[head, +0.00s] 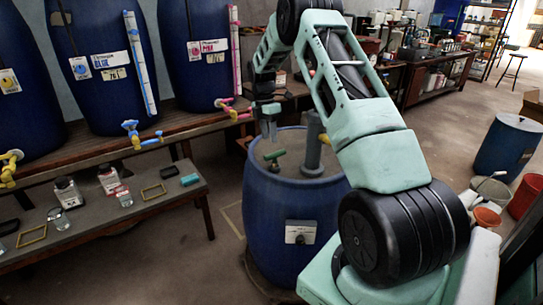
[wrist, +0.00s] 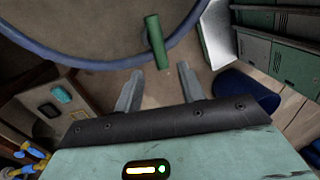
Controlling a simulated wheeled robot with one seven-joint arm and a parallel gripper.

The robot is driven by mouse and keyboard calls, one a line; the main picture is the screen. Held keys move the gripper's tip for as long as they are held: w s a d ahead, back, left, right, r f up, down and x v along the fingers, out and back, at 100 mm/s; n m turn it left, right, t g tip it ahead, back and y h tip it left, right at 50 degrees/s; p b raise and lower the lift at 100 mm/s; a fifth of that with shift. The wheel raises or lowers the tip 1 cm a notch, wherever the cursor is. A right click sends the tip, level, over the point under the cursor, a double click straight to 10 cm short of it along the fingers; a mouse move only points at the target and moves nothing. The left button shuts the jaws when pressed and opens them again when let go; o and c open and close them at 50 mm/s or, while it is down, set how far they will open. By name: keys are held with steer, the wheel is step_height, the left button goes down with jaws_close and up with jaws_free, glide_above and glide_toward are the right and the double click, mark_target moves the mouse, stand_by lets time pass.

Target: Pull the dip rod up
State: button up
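The dip rod shows as a green handle (head: 275,157) on the top of a blue vat (head: 290,205), left of a grey upright post. In the wrist view the green handle (wrist: 156,42) lies just beyond my fingertips, slightly tilted. The rod below the handle is hidden inside the vat. My gripper (head: 268,137) hangs above the handle, pointing down. In the wrist view my gripper (wrist: 160,71) is open, with its two fingers apart and nothing between them. The handle looks clear of both fingers; the exact height gap is hard to tell.
The grey post (head: 312,145) rises from the vat top close to the handle. A bench with several blue drums and coloured taps stands behind left. A low table (head: 160,212) holds bottles and small frames. Another blue drum (head: 507,147) and buckets stand at the right.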

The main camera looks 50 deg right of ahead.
mark_target(271, 156)
steer(key=f, duration=0.3)
steer(key=s+f, duration=0.1)
steer(key=f, duration=0.1)
steer(key=f+p, duration=0.1)
steer(key=f, duration=0.2)
steer(key=shift+s+a+f, duration=0.25)
steer(key=shift+s+f, duration=0.1)
